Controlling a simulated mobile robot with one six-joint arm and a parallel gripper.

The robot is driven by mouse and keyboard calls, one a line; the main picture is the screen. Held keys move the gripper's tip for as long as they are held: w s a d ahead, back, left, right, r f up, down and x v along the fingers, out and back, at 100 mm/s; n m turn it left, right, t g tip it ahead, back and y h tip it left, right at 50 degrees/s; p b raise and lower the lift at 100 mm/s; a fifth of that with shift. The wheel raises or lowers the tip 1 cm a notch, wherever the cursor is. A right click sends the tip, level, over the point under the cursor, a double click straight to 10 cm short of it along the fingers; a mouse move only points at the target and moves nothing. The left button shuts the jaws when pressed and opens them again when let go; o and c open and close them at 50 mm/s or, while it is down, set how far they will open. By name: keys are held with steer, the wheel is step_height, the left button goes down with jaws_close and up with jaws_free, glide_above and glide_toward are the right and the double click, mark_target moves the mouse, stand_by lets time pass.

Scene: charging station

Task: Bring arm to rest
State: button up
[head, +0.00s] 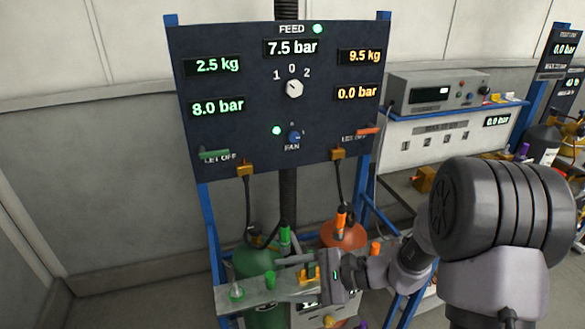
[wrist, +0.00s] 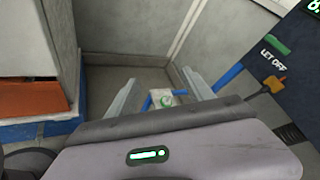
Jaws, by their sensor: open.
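My gripper (head: 290,268) is at the lower middle of the head view, pointing left above a grey shelf (head: 250,299) below the dark panel. In the wrist view my gripper (wrist: 165,88) has its two fingers spread wide with nothing held between them. My arm reaches in from the right, folded low in front of the station. Part of the shelf is hidden behind my gripper.
The panel (head: 240,130) carries pressure and weight readouts, a feed knob (head: 293,88) and a fan knob (head: 294,137). A green cylinder (head: 254,262) and an orange cylinder (head: 343,235) stand below it. A bench with an instrument (head: 440,92) is at right. Floor at left is clear.

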steer(key=s+d+r+n+g+h+b, duration=0.1)
steer(key=s+r+n+h, duration=0.25)
steer(key=s, duration=0.35)
steer(key=s+d+r+n+h+b, duration=0.1)
steer(key=s+d+r+n+h, duration=0.2)
steer(key=s, duration=0.4)
steer(key=s+d+r+n+t+h, duration=0.2)
steer(key=s+d+r+t+h, duration=0.1)
steer(key=s+d+t+h, duration=0.1)
steer(key=s+d+h, duration=0.1)
steer(key=d, duration=0.1)
steer(key=shift+d+r, duration=0.35)
steer(key=shift+d, duration=0.05)
